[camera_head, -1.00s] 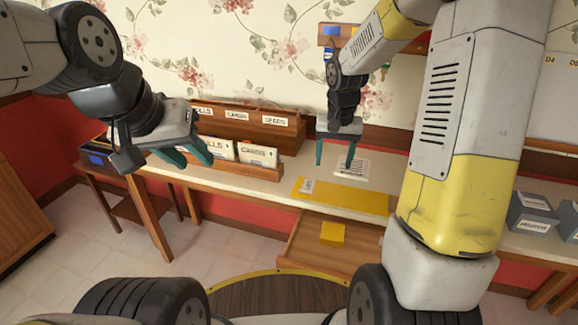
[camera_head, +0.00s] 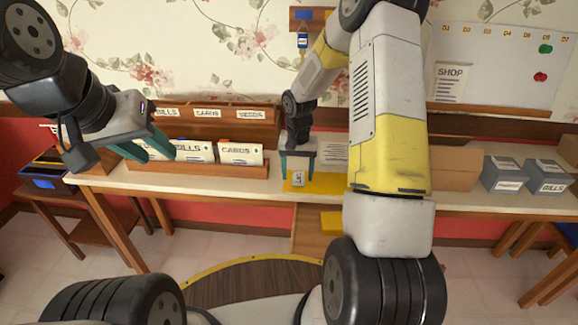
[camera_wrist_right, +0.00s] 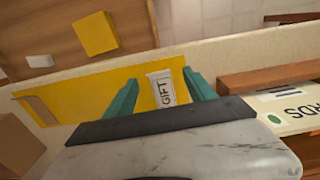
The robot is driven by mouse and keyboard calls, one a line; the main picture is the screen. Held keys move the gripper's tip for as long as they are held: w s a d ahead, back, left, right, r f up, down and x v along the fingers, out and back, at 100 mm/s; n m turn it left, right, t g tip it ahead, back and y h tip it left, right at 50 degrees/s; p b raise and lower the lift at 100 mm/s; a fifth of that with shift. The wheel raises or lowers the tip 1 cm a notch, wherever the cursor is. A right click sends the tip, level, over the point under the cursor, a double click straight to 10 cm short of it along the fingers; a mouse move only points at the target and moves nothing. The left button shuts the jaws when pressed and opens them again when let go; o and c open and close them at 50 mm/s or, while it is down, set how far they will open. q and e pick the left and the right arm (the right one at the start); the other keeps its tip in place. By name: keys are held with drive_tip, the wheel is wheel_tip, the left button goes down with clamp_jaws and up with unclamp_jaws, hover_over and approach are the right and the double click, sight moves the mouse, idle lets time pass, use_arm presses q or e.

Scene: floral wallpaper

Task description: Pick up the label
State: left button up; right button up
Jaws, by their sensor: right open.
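The label (camera_head: 299,178) is a small white tag lying on the yellow mat (camera_head: 328,183) on the desk. In the right wrist view the label (camera_wrist_right: 162,90) reads "GIFT". My right gripper (camera_head: 297,172) is open above the mat. In the wrist view its two teal fingers (camera_wrist_right: 162,92) stand on either side of the label, with gaps between; whether they touch the mat I cannot tell. My left gripper (camera_head: 155,153) hangs at the left with its teal fingers apart, empty, in front of the letter holder.
A wooden letter holder (camera_head: 210,170) with cards stands left of my right gripper. Grey boxes (camera_head: 545,176) and a cardboard box (camera_head: 452,166) stand at the right. A yellow block (camera_wrist_right: 95,34) lies in the open drawer (camera_wrist_right: 140,15) below.

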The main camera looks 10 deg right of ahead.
sight(298, 181)
wheel_tip(298, 181, down, 4)
drive_tip(key=shift+d+r, duration=0.15)
drive_tip(key=shift+r, duration=0.05)
clamp_jaws()
drive_tip(key=shift+r, duration=0.15)
